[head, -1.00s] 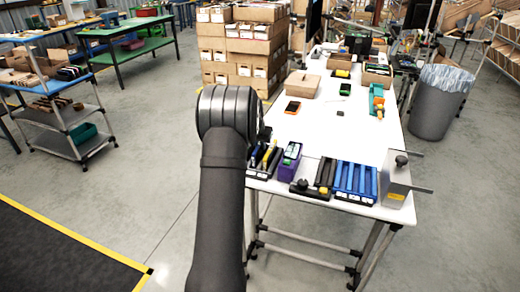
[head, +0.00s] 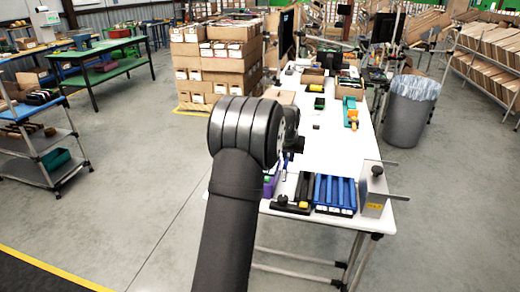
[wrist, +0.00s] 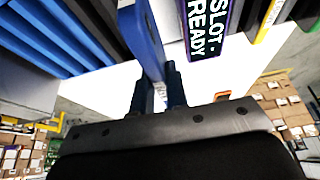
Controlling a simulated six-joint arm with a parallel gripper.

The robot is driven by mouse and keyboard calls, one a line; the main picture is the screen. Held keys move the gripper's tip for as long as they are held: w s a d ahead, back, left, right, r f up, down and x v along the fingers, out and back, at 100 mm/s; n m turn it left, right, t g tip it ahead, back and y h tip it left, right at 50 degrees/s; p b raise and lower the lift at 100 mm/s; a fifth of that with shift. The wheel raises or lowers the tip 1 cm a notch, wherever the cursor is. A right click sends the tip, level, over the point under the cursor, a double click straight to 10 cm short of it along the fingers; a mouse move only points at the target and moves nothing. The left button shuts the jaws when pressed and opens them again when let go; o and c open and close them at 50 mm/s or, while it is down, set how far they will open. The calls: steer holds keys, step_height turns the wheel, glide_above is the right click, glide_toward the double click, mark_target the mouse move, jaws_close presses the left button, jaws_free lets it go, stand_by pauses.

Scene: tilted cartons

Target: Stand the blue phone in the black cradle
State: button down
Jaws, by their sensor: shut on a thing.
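The blue phone (wrist: 139,32) is a blue slab between the two fingers of my gripper (wrist: 157,90) in the wrist view. My gripper is shut on it. In the head view my arm hides most of the gripper, and only a small blue patch (head: 286,160) shows below it, probably the phone. A black holder with a yellow spot (head: 293,195), probably the cradle, stands near the table's front edge, left of the blue rack. A dark strip of it seems to show beside the phone in the wrist view (wrist: 98,14). I cannot tell whether phone and holder touch.
The blue slotted rack (head: 335,192) and a grey metal block with a knob (head: 373,192) stand right of the holder. A purple box (head: 269,186) is to its left, lettered "SLOT. READY" in the wrist view (wrist: 205,25). The table's middle (head: 330,145) is mostly clear.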

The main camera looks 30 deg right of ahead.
steer(key=shift+s+d+f, duration=0.85)
steer(key=shift+f, duration=0.3)
steer(key=shift+s+d+f, duration=0.9)
steer(key=shift+f, duration=0.25)
steer(key=shift+s+d+f, duration=0.85)
steer(key=shift+f, duration=0.3)
steer(key=shift+f, duration=0.3)
steer(key=c, duration=1.3)
jaws_free()
steer(key=shift+c, duration=0.2)
steer(key=v, duration=1.7)
steer(key=shift+s+r, duration=0.15)
steer(key=shift+s, duration=0.05)
steer(key=shift+a+r, duration=0.1)
